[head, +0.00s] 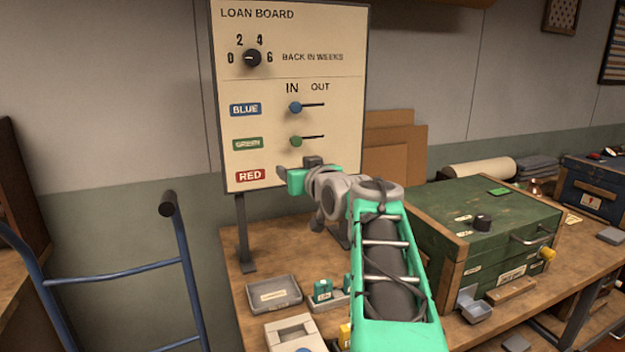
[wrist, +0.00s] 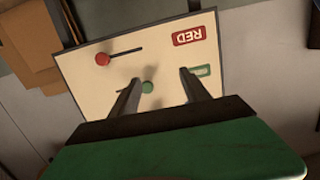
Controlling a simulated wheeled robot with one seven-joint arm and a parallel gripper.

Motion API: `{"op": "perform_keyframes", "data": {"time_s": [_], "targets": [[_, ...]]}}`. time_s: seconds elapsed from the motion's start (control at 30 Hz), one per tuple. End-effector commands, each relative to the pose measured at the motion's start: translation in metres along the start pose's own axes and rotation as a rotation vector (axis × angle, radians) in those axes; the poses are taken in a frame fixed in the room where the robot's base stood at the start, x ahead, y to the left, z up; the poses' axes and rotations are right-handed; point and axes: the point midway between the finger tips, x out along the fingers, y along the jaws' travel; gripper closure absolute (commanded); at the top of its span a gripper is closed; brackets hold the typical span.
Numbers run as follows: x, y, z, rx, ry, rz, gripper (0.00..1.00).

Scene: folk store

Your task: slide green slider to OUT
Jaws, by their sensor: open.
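The loan board (head: 345,120) stands upright on the bench against the wall. The green slider (head: 296,141) is a round green knob at the left end of its slot, under IN; the slot runs right towards OUT. My gripper (head: 283,177) is in front of the lower board, below the green slider in the head view. In the wrist view, which is upside down, the fingers (wrist: 160,77) are open and empty, with the green knob (wrist: 148,87) seen between them, nearer the left finger. I cannot tell how far the tips are from the board.
The blue slider (head: 295,107) is at IN, just above. The red slider (wrist: 102,59) is at its OUT end, hidden by my arm in the head view. A dial (head: 252,57) is higher up. A green chest (head: 480,215) and grey tray (head: 274,292) stand on the bench.

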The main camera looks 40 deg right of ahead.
Motion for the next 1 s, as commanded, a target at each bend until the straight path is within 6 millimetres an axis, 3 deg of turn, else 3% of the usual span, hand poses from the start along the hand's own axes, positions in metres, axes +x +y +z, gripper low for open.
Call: {"op": "perform_keyframes", "data": {"time_s": [0.03, 0.17, 0.37, 1.0], "targets": [[0.001, 0.021, -0.006, -0.004, 0.060, 0.020, 0.45], [-0.002, 0.041, -0.031, -0.014, 0.143, 0.033, 0.45], [0.010, 0.040, -0.040, -0.014, 0.148, 0.029, 0.45], [0.086, 0.041, -0.052, -0.015, 0.144, 0.030, 0.45]]}}
